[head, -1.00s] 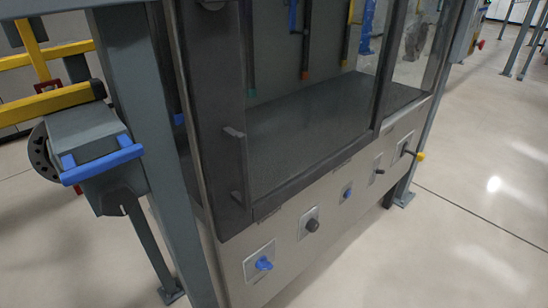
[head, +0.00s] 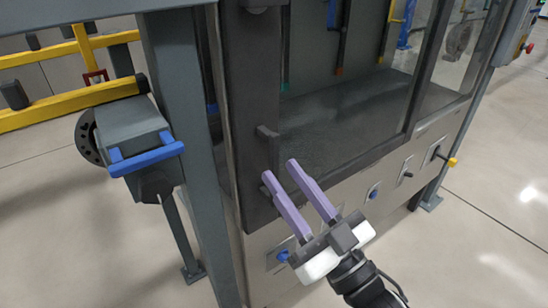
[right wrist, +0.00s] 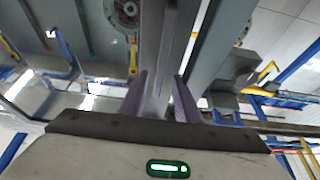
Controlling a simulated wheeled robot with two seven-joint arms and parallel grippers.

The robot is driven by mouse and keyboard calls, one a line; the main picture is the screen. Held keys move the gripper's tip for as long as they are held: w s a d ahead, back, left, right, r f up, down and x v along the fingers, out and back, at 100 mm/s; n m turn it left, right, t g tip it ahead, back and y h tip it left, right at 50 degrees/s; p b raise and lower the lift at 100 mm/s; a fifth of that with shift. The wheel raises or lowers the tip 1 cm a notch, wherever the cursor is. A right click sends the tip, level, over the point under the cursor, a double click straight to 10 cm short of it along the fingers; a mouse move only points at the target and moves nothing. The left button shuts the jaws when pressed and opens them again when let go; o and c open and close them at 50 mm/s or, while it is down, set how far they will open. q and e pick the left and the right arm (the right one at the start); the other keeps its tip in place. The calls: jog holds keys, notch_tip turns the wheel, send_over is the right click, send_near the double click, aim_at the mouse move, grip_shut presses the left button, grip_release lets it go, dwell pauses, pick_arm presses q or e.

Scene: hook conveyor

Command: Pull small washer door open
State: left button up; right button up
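The small washer door is a dark-framed glass panel (head: 250,95) on the front of the cabinet and looks shut. Its dark vertical handle (head: 267,145) stands out from the left frame post. My right gripper (head: 280,170) has two purple fingers, spread apart, with the tips by the lower end of the handle. Whether they touch it cannot be told. In the right wrist view the fingers (right wrist: 160,90) are apart, with a grey upright bar (right wrist: 162,55) beyond and between them. My left gripper is not in view.
A grey post (head: 190,130) and a box with a blue handle (head: 145,158) stand left. Open floor lies at right.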

aim_at(276, 167)
jog(key=shift+x, duration=2.15)
grip_shut()
